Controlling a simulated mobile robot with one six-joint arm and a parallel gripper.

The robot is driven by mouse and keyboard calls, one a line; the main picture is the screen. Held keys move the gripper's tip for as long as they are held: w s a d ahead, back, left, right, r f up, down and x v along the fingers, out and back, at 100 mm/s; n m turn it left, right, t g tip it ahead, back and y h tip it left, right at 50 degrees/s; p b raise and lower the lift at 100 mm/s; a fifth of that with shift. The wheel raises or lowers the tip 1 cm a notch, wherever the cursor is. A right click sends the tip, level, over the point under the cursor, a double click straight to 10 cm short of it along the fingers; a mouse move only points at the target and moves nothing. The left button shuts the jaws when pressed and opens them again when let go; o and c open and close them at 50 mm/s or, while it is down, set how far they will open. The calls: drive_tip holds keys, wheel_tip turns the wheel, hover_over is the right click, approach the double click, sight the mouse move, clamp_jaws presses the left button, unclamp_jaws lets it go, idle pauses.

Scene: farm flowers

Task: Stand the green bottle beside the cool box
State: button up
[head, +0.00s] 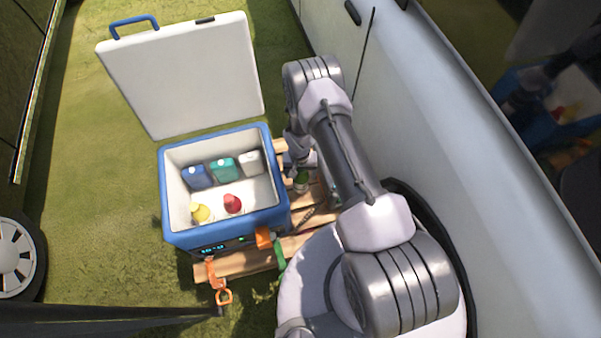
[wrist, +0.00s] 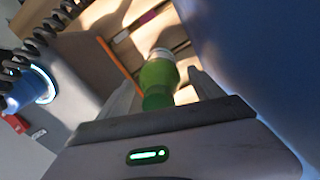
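The cool box (head: 222,232) is blue and white, with its lid open, on a wooden pallet. The green bottle (head: 302,181) is at the pallet's right part, beside the cool box, partly hidden by my arm. In the wrist view the green bottle (wrist: 160,76) shows a pale end away from me and a dark green end nearest my gripper (wrist: 163,88). The fingers are apart on either side of the bottle, with a gap showing on the right. In the head view the fingers are hard to make out.
An orange clip (head: 222,296) hangs at the pallet's front (head: 240,265). A white vehicle (head: 440,110) bounds the right.

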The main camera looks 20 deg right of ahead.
wheel_tip(320, 180, up, 12)
drive_tip(key=p, duration=0.4)
drive_tip(key=shift+a+f+p, duration=0.1)
drive_tip(key=shift+p, duration=0.2)
drive_tip(key=w+r+t, duration=0.1)
drive_tip(key=w+r, duration=0.1)
drive_tip(key=r, duration=0.8)
drive_tip(key=w+r, duration=0.2)
drive_tip(key=r, duration=0.7)
drive_tip(key=s+r+t, duration=0.2)
drive_tip(key=s+r, duration=0.2)
drive_tip(key=r, duration=1.3)
drive_tip(key=s+a+r+t+y, duration=0.1)
drive_tip(key=s+a+r, duration=0.1)
drive_tip(key=s+r, duration=0.5)
drive_tip(key=s+a+r+t+y, duration=0.1)
drive_tip(key=s+r, duration=0.6)
drive_tip(key=s, duration=0.7)
drive_tip(key=shift+a+r+m+t+b, duration=0.25)
drive_tip(key=shift+a+m+t+b, duration=0.1)
drive_tip(key=shift+m+t, duration=0.05)
